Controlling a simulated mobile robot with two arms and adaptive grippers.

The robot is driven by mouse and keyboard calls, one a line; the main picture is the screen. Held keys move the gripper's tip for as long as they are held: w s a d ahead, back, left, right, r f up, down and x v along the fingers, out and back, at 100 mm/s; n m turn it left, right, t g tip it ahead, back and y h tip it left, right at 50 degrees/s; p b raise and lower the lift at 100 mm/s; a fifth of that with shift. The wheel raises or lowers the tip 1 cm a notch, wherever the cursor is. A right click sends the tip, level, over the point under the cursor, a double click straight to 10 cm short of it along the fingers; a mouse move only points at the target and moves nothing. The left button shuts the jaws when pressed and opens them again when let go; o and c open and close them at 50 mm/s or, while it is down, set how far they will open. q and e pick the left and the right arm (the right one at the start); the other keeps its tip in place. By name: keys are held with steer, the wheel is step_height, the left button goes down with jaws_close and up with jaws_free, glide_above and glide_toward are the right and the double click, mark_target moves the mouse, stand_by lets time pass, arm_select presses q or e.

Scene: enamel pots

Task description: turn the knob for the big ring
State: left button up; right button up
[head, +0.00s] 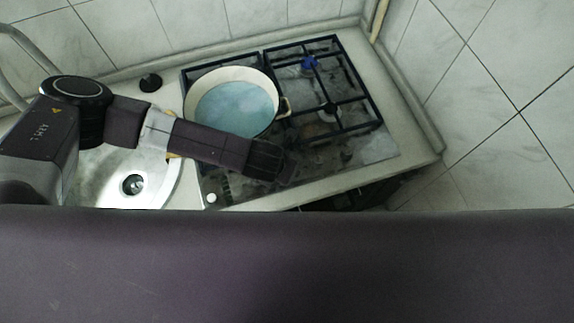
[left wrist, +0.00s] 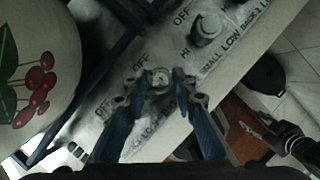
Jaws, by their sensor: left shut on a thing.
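The hob (head: 383,148) has two dark grates and a panel along its front edge. In the left wrist view, a round knob (left wrist: 159,79) sits on the worn grey panel between the fingertips of my left gripper (left wrist: 160,92). The blue fingers are shut on this knob. In the head view my left gripper (head: 270,162) reaches over the front of the hob and hides part of the panel. Another knob (left wrist: 207,30) stands farther along, with OFF and HI printed near it. The knobs' ring labels are only partly readable.
A white enamel pot (head: 273,80) with blue inside stands on the left grate; its cherry-painted side (left wrist: 40,70) is close by my left gripper. A blue spot (head: 309,63) shows on the right grate. A steel sink (head: 155,190) lies left; tiled walls are behind and right.

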stand_by(0.4)
arm_select(q)
steer(key=o, duration=1.1)
steer(key=shift+o, duration=0.2)
steer(key=shift+r, duration=0.1)
steer(key=v, duration=1.2)
